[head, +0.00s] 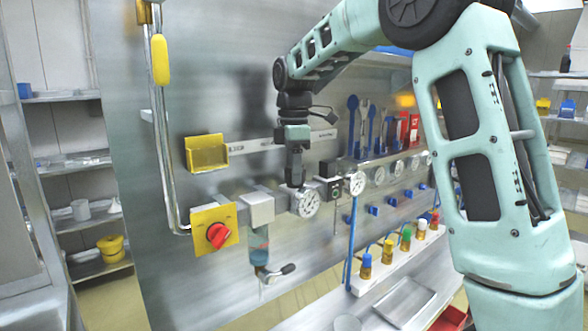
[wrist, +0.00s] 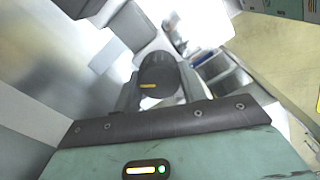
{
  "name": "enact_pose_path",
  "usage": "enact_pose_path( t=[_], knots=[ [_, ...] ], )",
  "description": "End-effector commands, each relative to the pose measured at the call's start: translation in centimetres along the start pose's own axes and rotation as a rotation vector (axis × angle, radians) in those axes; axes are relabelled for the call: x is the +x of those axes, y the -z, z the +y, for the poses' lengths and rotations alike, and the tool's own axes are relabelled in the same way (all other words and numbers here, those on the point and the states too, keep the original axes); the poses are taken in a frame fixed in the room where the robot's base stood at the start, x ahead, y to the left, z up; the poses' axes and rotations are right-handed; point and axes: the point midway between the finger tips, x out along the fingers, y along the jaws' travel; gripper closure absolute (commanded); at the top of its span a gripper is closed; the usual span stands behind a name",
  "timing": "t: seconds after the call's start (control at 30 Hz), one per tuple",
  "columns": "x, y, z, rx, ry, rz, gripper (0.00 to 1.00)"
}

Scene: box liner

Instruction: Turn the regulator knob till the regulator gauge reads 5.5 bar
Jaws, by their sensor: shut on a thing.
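The regulator knob (wrist: 157,75) is a dark round knob with a yellow mark, seen between the two fingers of my gripper (wrist: 158,88) in the wrist view. My gripper is shut on it. In the head view my gripper (head: 295,182) points down onto the pipe line from above, and its fingers hide the knob. A white round gauge (head: 308,204), which looks like the regulator gauge, sits just below and right of the fingertips. Its needle is too small to read. A second white gauge (head: 357,183) sits to its right.
A red rotary handle (head: 218,235) on a yellow plate is at the left of the line, with a filter bowl (head: 259,247) hanging beside it. A yellow bin (head: 207,153) is above. A blue hose (head: 352,235) and a rack of coloured-cap bottles (head: 388,250) stand to the right.

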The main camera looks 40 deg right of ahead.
Motion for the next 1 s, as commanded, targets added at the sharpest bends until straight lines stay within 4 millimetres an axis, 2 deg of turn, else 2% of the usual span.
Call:
enact_pose_path(
  t=[0.37, 1.0],
  knots=[
    [-0.14, -0.01, 0.06, 0.202, 0.001, -0.001, 0.82],
    [-0.16, -0.05, 0.22, 0.806, 0.000, 0.000, 0.82]
  ],
)
